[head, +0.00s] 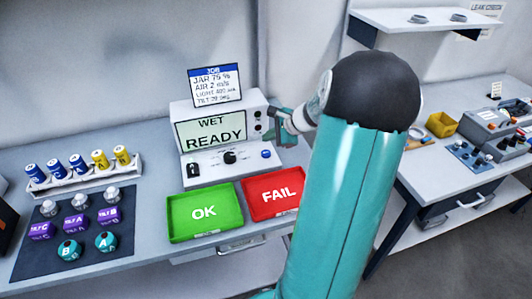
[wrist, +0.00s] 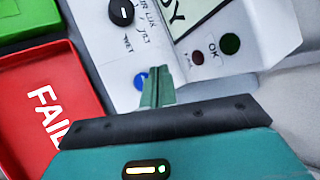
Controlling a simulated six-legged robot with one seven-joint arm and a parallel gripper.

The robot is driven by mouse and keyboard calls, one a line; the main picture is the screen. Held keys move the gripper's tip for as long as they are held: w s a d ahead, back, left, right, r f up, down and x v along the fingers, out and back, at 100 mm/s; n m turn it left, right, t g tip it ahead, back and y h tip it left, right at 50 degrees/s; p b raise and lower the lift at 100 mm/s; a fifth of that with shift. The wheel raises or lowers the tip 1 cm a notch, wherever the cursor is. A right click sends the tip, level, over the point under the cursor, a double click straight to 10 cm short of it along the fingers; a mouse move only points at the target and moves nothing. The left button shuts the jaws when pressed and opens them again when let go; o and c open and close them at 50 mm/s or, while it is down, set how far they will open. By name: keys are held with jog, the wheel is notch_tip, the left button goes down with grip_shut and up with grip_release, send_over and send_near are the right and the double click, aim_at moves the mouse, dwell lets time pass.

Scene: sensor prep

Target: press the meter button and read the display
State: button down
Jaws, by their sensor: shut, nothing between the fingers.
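The meter (head: 240,109) is a white box with a sloped front panel at the back of the bench. Its display (head: 210,131) reads "WET" and "READY". A blue button (head: 266,153) sits at the right of its front panel, and it also shows in the wrist view (wrist: 141,81). A dark knob (head: 229,157) is left of the button. My gripper (head: 273,115) is shut and empty at the meter's right side. In the wrist view its fingertips (wrist: 154,73) appear just right of the blue button; I cannot tell whether they touch anything.
A job card (head: 217,86) stands on the meter. Green OK (head: 204,212) and red FAIL (head: 273,193) trays lie in front. At left are a rack (head: 88,185) of blue and yellow jars and a dark mat (head: 30,257) with several sensors. A second bench (head: 445,170) is at right.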

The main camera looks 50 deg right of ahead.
aim_at(269, 154)
jog(key=shift+f, duration=1.7)
dwell(0.7)
jog(key=shift+f, duration=0.4)
jog(key=shift+f, duration=0.45)
dwell(0.6)
jog(key=shift+r, duration=0.9)
jog(key=shift+r, duration=2.5)
